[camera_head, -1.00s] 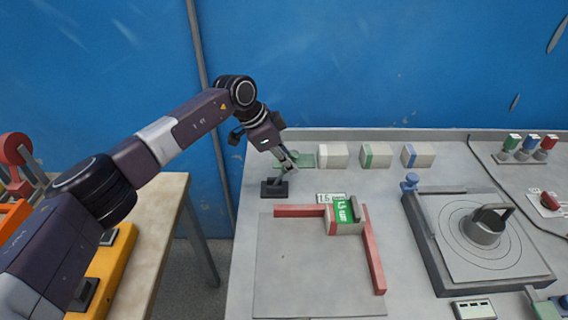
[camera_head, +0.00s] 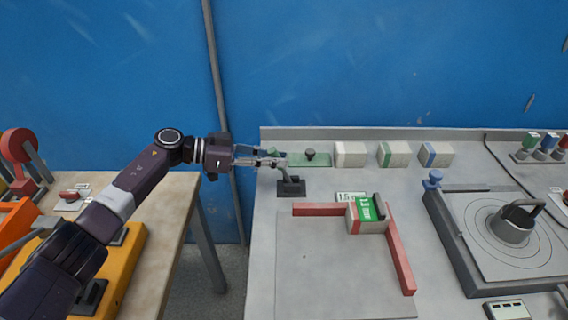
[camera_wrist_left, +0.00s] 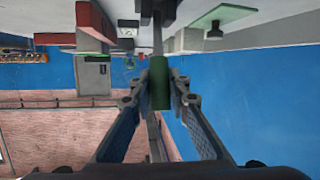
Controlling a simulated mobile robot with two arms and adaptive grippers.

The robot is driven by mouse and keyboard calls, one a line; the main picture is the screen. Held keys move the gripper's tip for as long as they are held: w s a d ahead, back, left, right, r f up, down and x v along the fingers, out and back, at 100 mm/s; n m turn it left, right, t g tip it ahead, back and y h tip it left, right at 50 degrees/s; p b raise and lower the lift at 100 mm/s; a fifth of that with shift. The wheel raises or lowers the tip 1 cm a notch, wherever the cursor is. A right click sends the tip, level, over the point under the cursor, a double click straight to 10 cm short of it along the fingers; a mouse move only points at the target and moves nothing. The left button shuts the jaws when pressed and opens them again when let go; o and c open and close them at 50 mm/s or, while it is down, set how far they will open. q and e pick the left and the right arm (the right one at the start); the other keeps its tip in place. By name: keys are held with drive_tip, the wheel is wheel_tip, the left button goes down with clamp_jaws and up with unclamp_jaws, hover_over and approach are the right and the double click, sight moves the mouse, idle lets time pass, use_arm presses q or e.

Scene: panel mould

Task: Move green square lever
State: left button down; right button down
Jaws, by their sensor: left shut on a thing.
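The lever has a dark square base (camera_head: 291,187) at the back left of the grey bench. Its thin stem rises to a green handle, which shows as a green cylinder (camera_wrist_left: 160,84) in the left wrist view. My left gripper (camera_head: 281,161) reaches in from the left, roughly level, and is shut on this handle. In the left wrist view its fingers (camera_wrist_left: 157,90) flank the handle on both sides. The fingers partly hide the handle in the head view. My right gripper is not in view.
A green plate with a dark knob (camera_head: 310,155) lies just behind the lever. Several pale blocks (camera_head: 350,155) stand to its right. A red L-shaped frame (camera_head: 399,262) with a green-labelled block (camera_head: 365,212) is in front. A round-dial unit (camera_head: 512,222) is at right.

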use_arm(q)
drive_tip(key=shift+w+a+f+h+b, duration=0.1)
drive_tip(key=shift+a+f+h+b, duration=0.15)
drive_tip(key=shift+a+h+b, duration=0.4)
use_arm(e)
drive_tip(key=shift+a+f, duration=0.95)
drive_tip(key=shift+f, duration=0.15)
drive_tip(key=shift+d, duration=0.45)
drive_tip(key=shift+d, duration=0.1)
use_arm(q)
drive_tip(key=c, duration=1.8)
unclamp_jaws()
drive_tip(key=shift+a, duration=0.15)
drive_tip(key=v, duration=1.2)
drive_tip(key=shift+f, duration=0.15)
